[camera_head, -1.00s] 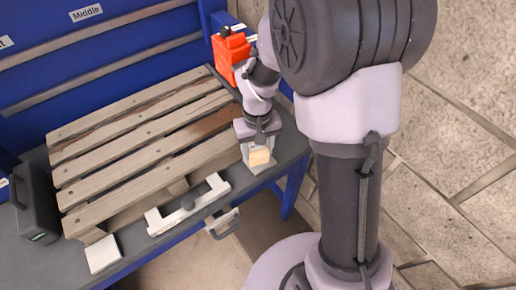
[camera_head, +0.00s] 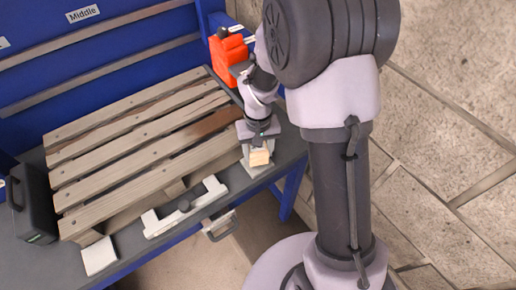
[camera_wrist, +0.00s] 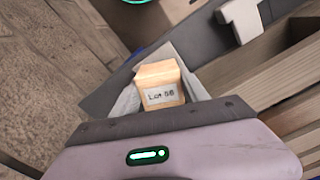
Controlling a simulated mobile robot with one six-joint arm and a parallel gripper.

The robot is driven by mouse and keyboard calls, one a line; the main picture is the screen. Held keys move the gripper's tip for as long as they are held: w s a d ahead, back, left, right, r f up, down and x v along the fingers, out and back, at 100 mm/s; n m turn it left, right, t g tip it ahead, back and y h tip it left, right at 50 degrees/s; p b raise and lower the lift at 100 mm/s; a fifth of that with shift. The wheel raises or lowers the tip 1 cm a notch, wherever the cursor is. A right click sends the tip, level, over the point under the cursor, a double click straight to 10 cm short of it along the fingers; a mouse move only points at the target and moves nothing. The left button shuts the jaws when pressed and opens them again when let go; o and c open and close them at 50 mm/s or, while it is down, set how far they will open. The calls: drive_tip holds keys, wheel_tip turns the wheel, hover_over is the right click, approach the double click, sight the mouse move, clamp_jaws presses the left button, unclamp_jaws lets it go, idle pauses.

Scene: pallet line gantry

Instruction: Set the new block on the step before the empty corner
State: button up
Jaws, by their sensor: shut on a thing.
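A light wooden block (camera_head: 260,157) is held in my gripper (camera_head: 257,150) at the front right corner of the slatted wooden pallet (camera_head: 140,150). In the wrist view the block (camera_wrist: 160,84) carries a white label that seems to read "Lot 58", and my gripper (camera_wrist: 160,92) is shut on it. A pale flat piece lies under or just behind the block in the head view; whether the block touches it is hidden. Another pale square plate (camera_head: 99,256) lies before the pallet's front left corner.
A dark case (camera_head: 33,205) stands at the left. A red-orange container (camera_head: 228,58) stands behind my arm. The blue back panel (camera_head: 120,60) has a "Middle" label.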

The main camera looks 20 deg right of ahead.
drive_tip(key=shift+f, duration=0.5)
drive_tip(key=shift+f+b, duration=0.6)
drive_tip(key=shift+f, duration=0.05)
drive_tip(key=o, duration=1.7)
drive_tip(key=shift+c, duration=0.2)
drive_tip(key=shift+r, duration=0.1)
